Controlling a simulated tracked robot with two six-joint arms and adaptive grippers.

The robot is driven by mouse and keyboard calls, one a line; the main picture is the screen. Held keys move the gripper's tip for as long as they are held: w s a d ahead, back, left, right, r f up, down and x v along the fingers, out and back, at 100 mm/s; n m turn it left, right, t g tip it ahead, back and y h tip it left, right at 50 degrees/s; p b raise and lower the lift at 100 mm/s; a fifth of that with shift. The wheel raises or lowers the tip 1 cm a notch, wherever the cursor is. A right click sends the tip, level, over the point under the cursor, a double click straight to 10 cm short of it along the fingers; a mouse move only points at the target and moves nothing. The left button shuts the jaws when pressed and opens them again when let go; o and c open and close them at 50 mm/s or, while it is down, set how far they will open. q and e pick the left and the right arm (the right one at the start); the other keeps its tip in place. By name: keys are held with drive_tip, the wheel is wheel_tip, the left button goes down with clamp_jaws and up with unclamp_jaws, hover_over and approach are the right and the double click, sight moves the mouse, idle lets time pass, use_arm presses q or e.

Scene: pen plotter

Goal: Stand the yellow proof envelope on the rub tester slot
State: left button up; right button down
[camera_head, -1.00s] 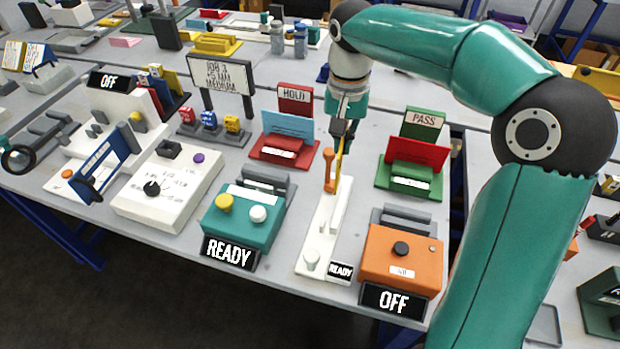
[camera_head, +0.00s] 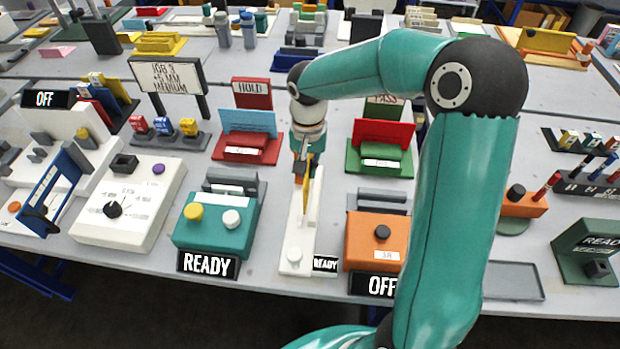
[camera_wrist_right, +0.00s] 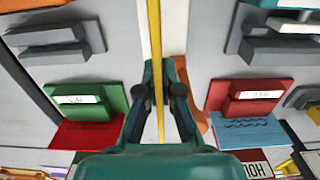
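The yellow proof envelope (camera_head: 308,182) hangs from my right gripper (camera_head: 302,166), upright and nearly edge-on, over the white rub tester (camera_head: 294,252) with its READY sign (camera_head: 325,264). In the right wrist view the envelope (camera_wrist_right: 155,35) is a thin yellow strip passing between the close-set fingers of the right gripper (camera_wrist_right: 162,94), which look shut on it. I cannot tell whether its lower edge touches the slot. Part of the tester is hidden behind the envelope and gripper. My left gripper is not in view.
A teal device (camera_head: 215,222) stands left of the tester and an orange one (camera_head: 366,240) right of it, both close. Behind are the red HOLD stand (camera_head: 252,92) with a blue card and the green PASS stand (camera_head: 352,160) with a red card.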

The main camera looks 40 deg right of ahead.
sight(309, 180)
drive_tip(key=shift+f, duration=2.35)
drive_tip(key=c, duration=1.3)
unclamp_jaws()
drive_tip(key=shift+f, duration=0.1)
wheel_tip(309, 180, up, 12)
drive_tip(key=shift+r, duration=0.15)
